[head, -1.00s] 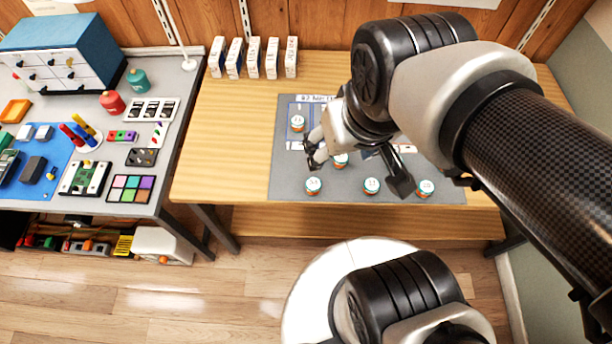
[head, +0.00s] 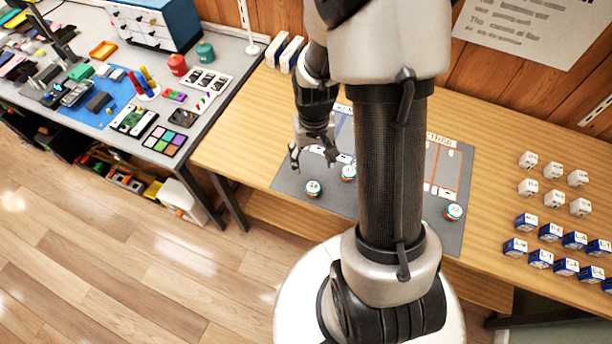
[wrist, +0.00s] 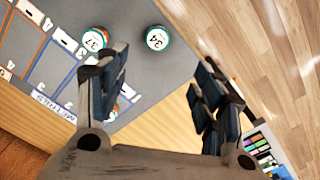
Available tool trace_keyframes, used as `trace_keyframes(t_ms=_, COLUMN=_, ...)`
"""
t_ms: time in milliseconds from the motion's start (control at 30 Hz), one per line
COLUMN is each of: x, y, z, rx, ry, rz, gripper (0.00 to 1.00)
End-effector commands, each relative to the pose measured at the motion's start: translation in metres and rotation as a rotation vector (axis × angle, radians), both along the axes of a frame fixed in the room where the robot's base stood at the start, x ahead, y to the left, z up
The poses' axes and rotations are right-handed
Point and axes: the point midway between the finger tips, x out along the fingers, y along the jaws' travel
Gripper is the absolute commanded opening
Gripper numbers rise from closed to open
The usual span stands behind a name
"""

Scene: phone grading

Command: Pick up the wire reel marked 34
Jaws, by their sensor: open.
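The reel marked 34 (wrist: 157,38) is a short round reel with a white top and teal and orange sides, standing on the grey mat (wrist: 150,75) in the wrist view. In the head view it appears to be the reel (head: 313,187) near the mat's front left corner. My gripper (head: 312,158) is above the mat, behind that reel in the picture. In the wrist view its fingers (wrist: 162,80) are spread wide with nothing between them, and the reel is beyond the tips. A reel marked 37 (wrist: 95,39) stands to its left in that view.
Another reel (wrist: 112,112) is partly hidden by a finger. One more reel (head: 453,211) stands at the mat's right. White and blue boxes (head: 541,258) stand in rows on the table's right. A grey bench (head: 225,95) with electronics is on the left. My arm hides the mat's middle.

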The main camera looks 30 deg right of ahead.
Motion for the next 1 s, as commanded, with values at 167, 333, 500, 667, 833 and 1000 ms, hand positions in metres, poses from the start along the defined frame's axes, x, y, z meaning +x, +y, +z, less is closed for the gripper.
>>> trace_keyframes(t_ms=167, x=-0.002, y=0.001, z=-0.044, rx=0.002, ry=0.006, rz=0.001, gripper=0.62)
trace_keyframes(t_ms=333, x=-0.002, y=0.001, z=-0.080, rx=0.002, ry=0.005, rz=0.001, gripper=0.62)
trace_keyframes(t_ms=500, x=-0.001, y=0.000, z=-0.103, rx=0.001, ry=0.003, rz=0.001, gripper=0.62)
trace_keyframes(t_ms=667, x=-0.001, y=0.000, z=-0.109, rx=0.000, ry=0.001, rz=0.001, gripper=0.62)
trace_keyframes(t_ms=833, x=-0.004, y=-0.001, z=-0.126, rx=0.001, ry=0.003, rz=0.000, gripper=0.62)
trace_keyframes(t_ms=1000, x=-0.006, y=-0.003, z=-0.153, rx=0.001, ry=0.004, rz=0.001, gripper=0.62)
